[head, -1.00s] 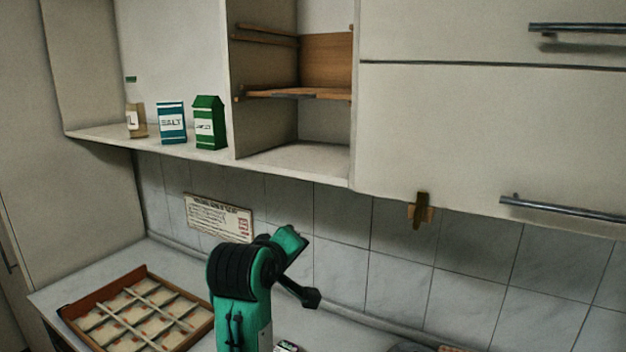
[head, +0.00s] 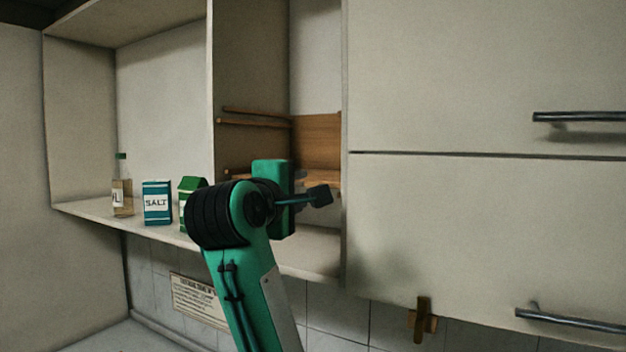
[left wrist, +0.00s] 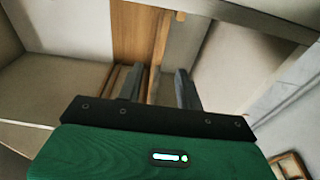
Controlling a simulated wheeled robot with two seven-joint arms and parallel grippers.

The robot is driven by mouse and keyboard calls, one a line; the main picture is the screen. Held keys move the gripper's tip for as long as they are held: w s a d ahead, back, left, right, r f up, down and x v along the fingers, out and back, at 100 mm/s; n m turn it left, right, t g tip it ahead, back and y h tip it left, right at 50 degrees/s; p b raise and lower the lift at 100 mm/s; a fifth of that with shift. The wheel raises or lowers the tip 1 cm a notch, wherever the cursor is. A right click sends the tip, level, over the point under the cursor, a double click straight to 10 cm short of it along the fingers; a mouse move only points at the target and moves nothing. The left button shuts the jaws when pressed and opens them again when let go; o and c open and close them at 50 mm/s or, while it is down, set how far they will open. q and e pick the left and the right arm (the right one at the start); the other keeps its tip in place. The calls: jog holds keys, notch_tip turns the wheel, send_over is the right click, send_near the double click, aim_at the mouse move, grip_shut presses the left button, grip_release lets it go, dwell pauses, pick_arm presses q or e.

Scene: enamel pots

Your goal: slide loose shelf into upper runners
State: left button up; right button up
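The upper runners (head: 255,117) are two wooden strips on the bay's left wall, above the shelf. My left gripper (head: 300,182) is raised at the bay's mouth, in front of the shelf. In the left wrist view its two grey fingers (left wrist: 158,88) stand apart, with wooden strips near them; I cannot tell whether they touch. My right gripper is not in view.
A bottle (head: 122,190), a salt box (head: 157,203) and a green carton (head: 190,200) stand on the cabinet floor left of the bay. A closed cupboard door (head: 450,230) borders it on the right.

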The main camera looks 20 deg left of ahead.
aim_at(319, 180)
pick_arm(q)
jog(key=w+p, duration=0.4)
jog(key=w, duration=0.5)
jog(key=shift+w+r, duration=0.15)
jog(key=shift+w, duration=0.05)
jog(key=shift+w+p, duration=0.4)
jog(key=shift+w, duration=0.15)
jog(key=shift+w+f, duration=0.15)
jog(key=shift+f, duration=0.05)
jog(key=shift+c, duration=0.5)
grip_shut()
jog(key=c, duration=0.6)
grip_release()
grip_shut()
